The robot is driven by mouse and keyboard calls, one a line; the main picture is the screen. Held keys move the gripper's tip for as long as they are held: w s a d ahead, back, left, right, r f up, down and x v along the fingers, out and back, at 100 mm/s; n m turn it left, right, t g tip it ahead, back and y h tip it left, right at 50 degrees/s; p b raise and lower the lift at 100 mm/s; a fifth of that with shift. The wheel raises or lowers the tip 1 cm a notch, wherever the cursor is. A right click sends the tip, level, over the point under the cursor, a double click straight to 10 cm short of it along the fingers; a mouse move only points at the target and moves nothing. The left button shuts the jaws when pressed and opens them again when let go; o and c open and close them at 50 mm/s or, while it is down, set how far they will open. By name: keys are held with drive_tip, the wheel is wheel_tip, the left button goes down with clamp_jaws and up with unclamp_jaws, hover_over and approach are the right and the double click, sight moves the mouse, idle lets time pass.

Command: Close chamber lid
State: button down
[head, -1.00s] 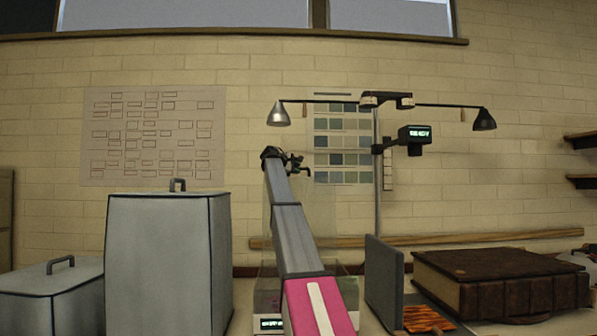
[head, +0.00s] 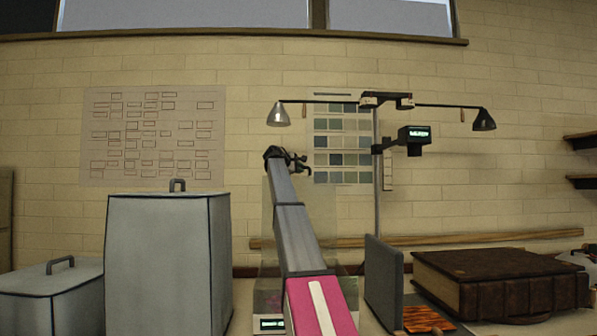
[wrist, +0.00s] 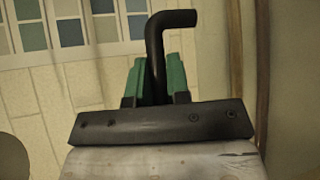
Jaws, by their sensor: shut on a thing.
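The chamber (head: 268,298) is a clear box with a small lit display at its front, low in the head view and partly hidden by my arm. Its lid (head: 326,225) shows as a faint see-through pane raised steeply above the chamber, behind my arm. My gripper (head: 300,163) is at the pane's upper edge. In the wrist view, my gripper's green fingers (wrist: 159,80) are shut on a dark bent handle (wrist: 158,45), apparently the lid's. The lid's hinge is hidden.
A tall grey bin (head: 165,265) and a lower lidded bin (head: 50,295) stand left. A grey upright panel (head: 383,280), a marbled sheet (head: 428,318) and a thick brown book (head: 500,280) are on the right. A lamp stand (head: 377,180) rises behind.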

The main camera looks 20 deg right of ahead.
drive_tip(key=shift+s+a, duration=0.25)
drive_tip(key=shift+s, duration=0.55)
drive_tip(key=c, duration=1.4)
unclamp_jaws()
drive_tip(key=v, duration=1)
drive_tip(key=shift+s+a+r, duration=0.15)
drive_tip(key=shift+s+a, duration=0.05)
drive_tip(key=shift+a, duration=0.1)
